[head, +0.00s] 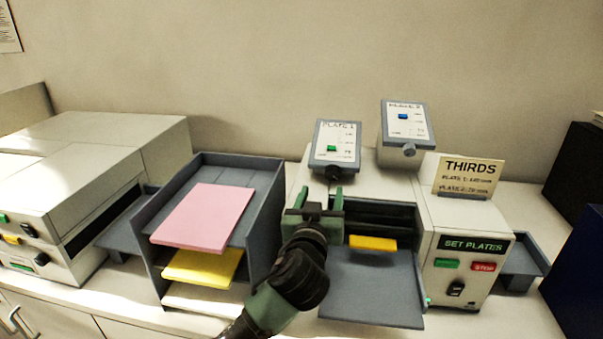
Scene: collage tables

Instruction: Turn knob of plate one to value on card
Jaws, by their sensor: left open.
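The plate one box (335,145) stands tilted on top of the machine, with a scale on its face and a green marker (331,148) low on it. Its dark knob (333,173) is at the box's lower front edge. My left gripper (321,192) is open and empty, pointing away from me, just below and in front of that knob. I cannot tell whether its fingers touch the knob. The card (467,173) reads THIRDS, with lines for plate 1 and plate 2; their values are too small to read. My right gripper is out of view.
The plate two box (407,122), with a blue marker and grey knob (409,151), stands to the right. Green and red buttons (483,266) are on the front panel. A grey tray (372,288) juts out below. Left stands a shelf rack (263,210) with pink and yellow sheets.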

